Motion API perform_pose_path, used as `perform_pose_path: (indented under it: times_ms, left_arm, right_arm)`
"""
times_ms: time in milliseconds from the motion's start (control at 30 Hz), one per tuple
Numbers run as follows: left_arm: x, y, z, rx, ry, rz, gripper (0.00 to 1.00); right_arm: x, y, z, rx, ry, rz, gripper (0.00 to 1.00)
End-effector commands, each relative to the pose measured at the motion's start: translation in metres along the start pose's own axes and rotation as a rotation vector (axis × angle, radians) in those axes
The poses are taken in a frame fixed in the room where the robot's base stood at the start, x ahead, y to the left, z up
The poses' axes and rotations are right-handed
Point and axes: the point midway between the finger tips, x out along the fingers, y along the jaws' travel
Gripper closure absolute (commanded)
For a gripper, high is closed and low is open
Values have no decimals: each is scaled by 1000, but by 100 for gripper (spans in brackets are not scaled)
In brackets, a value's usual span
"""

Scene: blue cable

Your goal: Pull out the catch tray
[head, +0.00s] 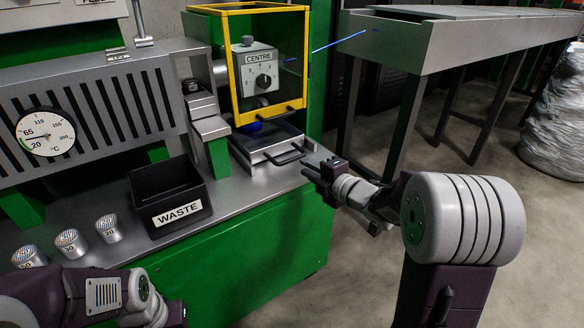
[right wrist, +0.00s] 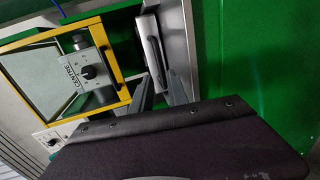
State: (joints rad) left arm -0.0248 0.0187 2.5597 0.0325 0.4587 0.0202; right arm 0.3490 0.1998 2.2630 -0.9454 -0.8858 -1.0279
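The catch tray (head: 268,142) is a shallow silver tray under the yellow-framed guard, with a dark bar handle (head: 287,155) on its front. Something blue shows at its back edge. My right gripper (head: 308,163) is just in front of the handle, at the bench's right edge. In the right wrist view the two fingers (right wrist: 158,82) are apart, with their tips close to the tray's handle (right wrist: 158,62); I cannot tell whether they touch it. My left arm shows at the lower left of the head view, but its gripper is out of view.
The yellow-framed guard (head: 235,70) with its CENTRE dial stands over the tray. A black WASTE bin (head: 165,180) is left of the tray. Several metal cups (head: 108,228) stand further left. A blue cable (head: 335,44) runs right to a long grey trough (head: 395,42).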

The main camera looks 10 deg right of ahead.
Motion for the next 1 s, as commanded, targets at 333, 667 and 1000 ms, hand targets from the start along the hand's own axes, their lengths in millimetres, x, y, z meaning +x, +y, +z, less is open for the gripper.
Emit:
perform_pose_path:
  times_ms: [333,667,1000]
  left_arm:
    - [30,-1,3,0,-1,0,66]
    - [32,-1,4,0,-1,0,66]
    - [32,-1,4,0,-1,0,66]
  right_arm:
    - [69,-4,-1,1,2,-1,80]
    - [84,0,-1,2,0,0,80]
    - [83,-1,-1,2,0,-1,100]
